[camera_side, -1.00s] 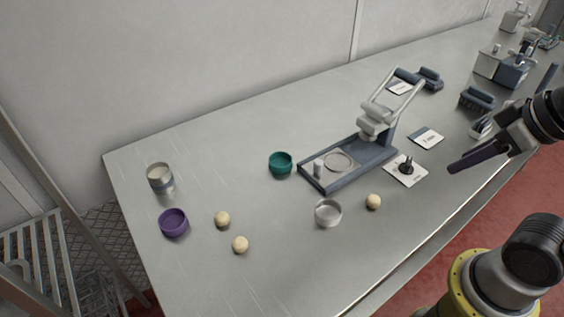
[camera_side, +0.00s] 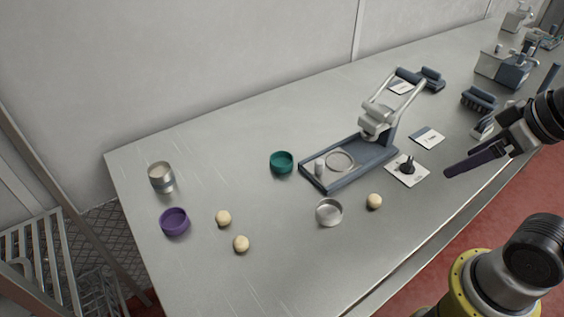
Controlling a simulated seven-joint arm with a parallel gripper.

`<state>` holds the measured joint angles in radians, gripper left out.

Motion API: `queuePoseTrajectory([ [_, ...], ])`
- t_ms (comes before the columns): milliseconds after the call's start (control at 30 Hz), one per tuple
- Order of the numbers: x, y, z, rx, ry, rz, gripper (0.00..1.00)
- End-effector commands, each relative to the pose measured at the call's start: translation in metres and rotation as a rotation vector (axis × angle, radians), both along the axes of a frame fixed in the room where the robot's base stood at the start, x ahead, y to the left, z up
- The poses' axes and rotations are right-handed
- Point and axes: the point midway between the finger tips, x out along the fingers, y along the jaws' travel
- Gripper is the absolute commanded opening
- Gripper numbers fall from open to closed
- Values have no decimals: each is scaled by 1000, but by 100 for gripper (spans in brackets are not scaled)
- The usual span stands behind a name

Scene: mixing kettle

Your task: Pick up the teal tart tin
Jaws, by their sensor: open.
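The teal tart tin (camera_side: 281,162) is a small round open cup standing upright on the steel table, just left of the press. My gripper (camera_side: 449,174) is at the right of the view, well to the right of the tin and above the table's front part. It is open with nothing seen in it. Its dark fingers point left and overlap in this view. Nothing covers the tin.
A press (camera_side: 350,163) with a blue base stands between my gripper and the tin. A silver tin (camera_side: 329,212), a dough ball (camera_side: 374,201), two more dough balls (camera_side: 223,218), a purple tin (camera_side: 174,222) and a metal can (camera_side: 161,177) stand around. The table (camera_side: 235,135) behind the teal tin is clear.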

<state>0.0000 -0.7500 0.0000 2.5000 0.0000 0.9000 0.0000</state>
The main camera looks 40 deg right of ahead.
Motion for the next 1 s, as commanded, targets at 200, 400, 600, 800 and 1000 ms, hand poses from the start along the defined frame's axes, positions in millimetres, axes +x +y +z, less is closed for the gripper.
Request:
queuePoseTrajectory([
  [200,0,0,0,0,0,0,100],
  [400,-1,0,-1,34,7,-64,100],
  [600,7,0,29,187,-6,-348,100],
  [800,54,5,81,368,31,-689,100],
  [1000,126,20,114,496,109,-1003,100],
])
